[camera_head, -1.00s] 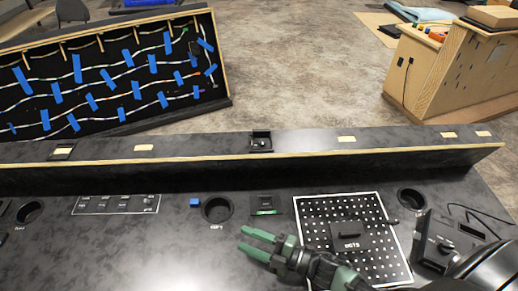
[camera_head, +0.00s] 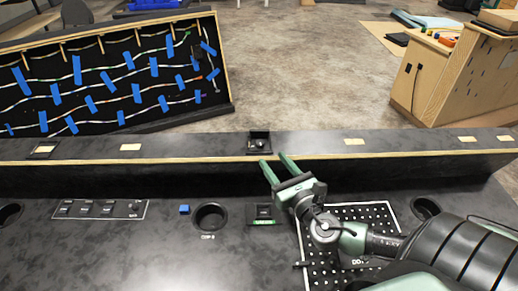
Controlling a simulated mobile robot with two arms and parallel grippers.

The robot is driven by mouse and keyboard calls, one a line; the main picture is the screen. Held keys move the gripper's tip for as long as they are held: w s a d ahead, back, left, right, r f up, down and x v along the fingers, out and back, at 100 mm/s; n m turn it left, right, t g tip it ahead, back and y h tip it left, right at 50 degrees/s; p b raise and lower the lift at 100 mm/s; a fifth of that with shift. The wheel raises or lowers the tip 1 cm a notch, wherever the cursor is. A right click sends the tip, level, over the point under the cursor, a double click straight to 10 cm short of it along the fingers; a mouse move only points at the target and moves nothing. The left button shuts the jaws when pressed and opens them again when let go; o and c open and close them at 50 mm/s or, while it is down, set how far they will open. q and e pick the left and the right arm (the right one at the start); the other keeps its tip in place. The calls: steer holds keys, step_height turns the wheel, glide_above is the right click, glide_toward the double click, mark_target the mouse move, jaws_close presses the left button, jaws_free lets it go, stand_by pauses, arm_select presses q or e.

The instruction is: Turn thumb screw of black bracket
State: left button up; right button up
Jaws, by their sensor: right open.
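The black bracket (camera_head: 259,142) stands on the top ledge of the console, near its middle. A small grey knob, which looks like its thumb screw (camera_head: 261,145), shows at its front. My right gripper (camera_head: 275,166) is open and empty, with its two green fingers pointing up toward the ledge. The fingertips appear just below and to the right of the bracket in the picture; I cannot tell how far apart they are in depth. My left gripper is not in view.
The console ledge (camera_head: 200,147) has a pale wooden front edge. Below it are a blue block (camera_head: 184,209), a round cup hole (camera_head: 211,216), a switch panel (camera_head: 100,209) and a perforated plate (camera_head: 372,212). A board with blue tape (camera_head: 130,80) stands behind.

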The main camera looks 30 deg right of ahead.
mark_target(262, 146)
steer(key=w, duration=0.2)
steer(key=w+p, duration=0.1)
steer(key=w, duration=0.3)
steer(key=shift+w+d, duration=0.4)
jaws_close()
